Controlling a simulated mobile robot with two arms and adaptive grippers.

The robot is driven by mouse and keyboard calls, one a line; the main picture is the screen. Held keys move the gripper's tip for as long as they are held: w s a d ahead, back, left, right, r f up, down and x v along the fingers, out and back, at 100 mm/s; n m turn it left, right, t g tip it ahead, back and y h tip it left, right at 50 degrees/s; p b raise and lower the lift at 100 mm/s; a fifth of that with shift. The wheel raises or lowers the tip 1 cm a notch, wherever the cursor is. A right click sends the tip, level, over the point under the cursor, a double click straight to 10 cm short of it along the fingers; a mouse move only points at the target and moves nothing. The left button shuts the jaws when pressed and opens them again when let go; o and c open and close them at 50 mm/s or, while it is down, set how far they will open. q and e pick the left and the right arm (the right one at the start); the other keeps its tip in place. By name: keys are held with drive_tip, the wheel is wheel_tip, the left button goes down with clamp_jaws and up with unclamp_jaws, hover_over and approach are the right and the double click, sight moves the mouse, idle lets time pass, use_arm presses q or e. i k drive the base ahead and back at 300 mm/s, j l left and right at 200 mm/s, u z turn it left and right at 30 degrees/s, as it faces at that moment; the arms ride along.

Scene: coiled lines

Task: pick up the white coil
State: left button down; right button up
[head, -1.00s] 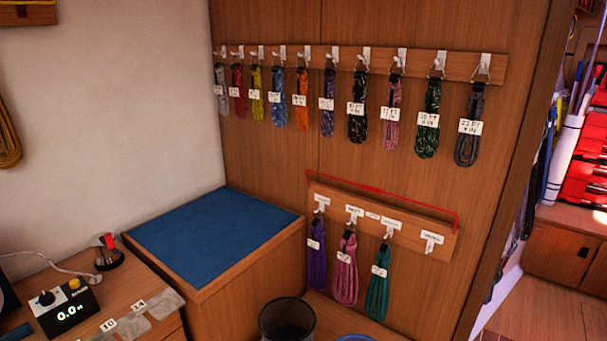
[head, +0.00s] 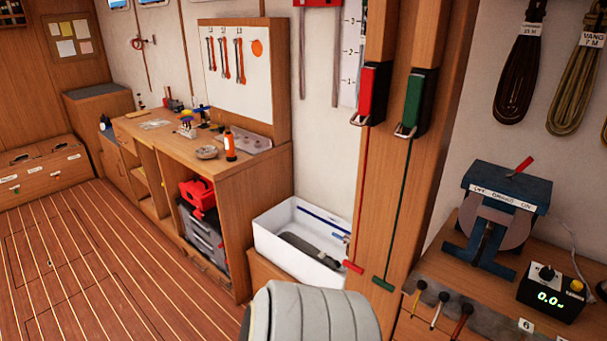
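I cannot make out a white coil in the head view. Neither of my grippers is in view.
A blue device (head: 507,188) and a display box (head: 550,298) are on the right counter. The floor (head: 90,270) is clear. A ribbed pale rounded shape (head: 315,315) blocks the bottom middle.

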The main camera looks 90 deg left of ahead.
sight(290, 238)
drive_tip(key=u, duration=2.75)
drive_tip(key=j+z, duration=0.1)
drive_tip(key=z, duration=0.35)
drive_tip(key=i+j+z, duration=0.2)
drive_tip(key=j+z, duration=0.15)
drive_tip(key=j, duration=0.3)
drive_tip(key=i+j+z, duration=0.2)
drive_tip(key=j, duration=0.15)
drive_tip(key=j+z, duration=0.15)
drive_tip(key=j, duration=0.2)
